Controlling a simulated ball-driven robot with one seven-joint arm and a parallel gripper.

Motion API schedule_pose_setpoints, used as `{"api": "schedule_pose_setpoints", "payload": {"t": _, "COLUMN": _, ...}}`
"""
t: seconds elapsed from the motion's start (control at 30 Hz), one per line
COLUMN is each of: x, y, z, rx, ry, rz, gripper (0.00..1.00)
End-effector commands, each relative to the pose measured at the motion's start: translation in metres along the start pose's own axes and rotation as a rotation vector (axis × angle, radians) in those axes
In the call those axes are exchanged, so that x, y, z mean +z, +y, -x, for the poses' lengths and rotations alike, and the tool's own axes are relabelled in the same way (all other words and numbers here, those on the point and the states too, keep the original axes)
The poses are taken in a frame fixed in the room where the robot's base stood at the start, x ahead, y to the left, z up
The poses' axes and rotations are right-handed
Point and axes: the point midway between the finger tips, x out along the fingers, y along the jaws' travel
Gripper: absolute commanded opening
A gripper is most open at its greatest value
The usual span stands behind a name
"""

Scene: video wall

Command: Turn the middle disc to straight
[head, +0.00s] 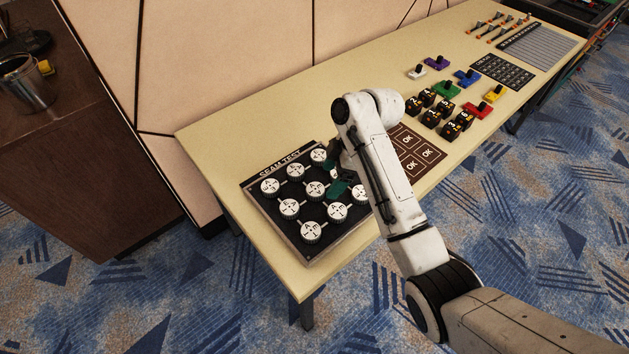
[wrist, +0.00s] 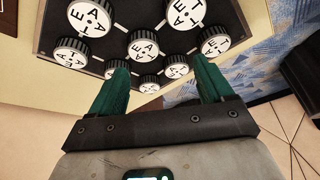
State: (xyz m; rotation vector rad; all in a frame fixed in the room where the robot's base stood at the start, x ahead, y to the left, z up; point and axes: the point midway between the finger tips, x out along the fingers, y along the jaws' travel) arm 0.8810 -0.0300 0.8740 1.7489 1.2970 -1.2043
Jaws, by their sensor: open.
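The middle disc (head: 314,190) is at the centre of the grid. It also shows in the wrist view (wrist: 145,47), with a ridged dark side and letters; its exact angle is hard to read. My gripper (head: 341,187) has teal fingers over the panel's right part, just right of the middle disc in the head view. In the wrist view my gripper (wrist: 149,76) is open, its fingers apart with nothing between them. Some right-hand discs are partly hidden by it.
The cream table (head: 352,98) runs to the upper right. A brown "OK" panel (head: 411,152), black number blocks (head: 437,113) and coloured switches (head: 446,88) stand beyond my arm. A partition wall (head: 220,70) rises behind the table. Patterned carpet is open in front.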

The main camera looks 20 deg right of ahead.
Motion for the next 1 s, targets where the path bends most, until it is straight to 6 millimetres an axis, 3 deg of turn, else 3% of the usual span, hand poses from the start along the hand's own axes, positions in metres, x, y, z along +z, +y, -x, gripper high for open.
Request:
{"api": "schedule_pose_setpoints", "payload": {"t": 0.03, "x": -0.001, "y": 0.011, "z": 0.009, "rx": -0.009, "ry": 0.0, "rz": 0.042, "gripper": 0.8}}
{"api": "schedule_pose_setpoints", "payload": {"t": 0.17, "x": -0.003, "y": 0.025, "z": 0.021, "rx": -0.028, "ry": 0.005, "rz": 0.124, "gripper": 0.8}}
{"api": "schedule_pose_setpoints", "payload": {"t": 0.33, "x": -0.004, "y": 0.029, "z": 0.019, "rx": -0.039, "ry": 0.008, "rz": 0.155, "gripper": 0.8}}
{"api": "schedule_pose_setpoints", "payload": {"t": 0.8, "x": -0.004, "y": 0.025, "z": -0.058, "rx": -0.039, "ry": 0.005, "rz": 0.153, "gripper": 0.8}}
{"api": "schedule_pose_setpoints", "payload": {"t": 1.0, "x": -0.005, "y": 0.025, "z": -0.078, "rx": -0.037, "ry": 0.007, "rz": 0.153, "gripper": 0.8}}
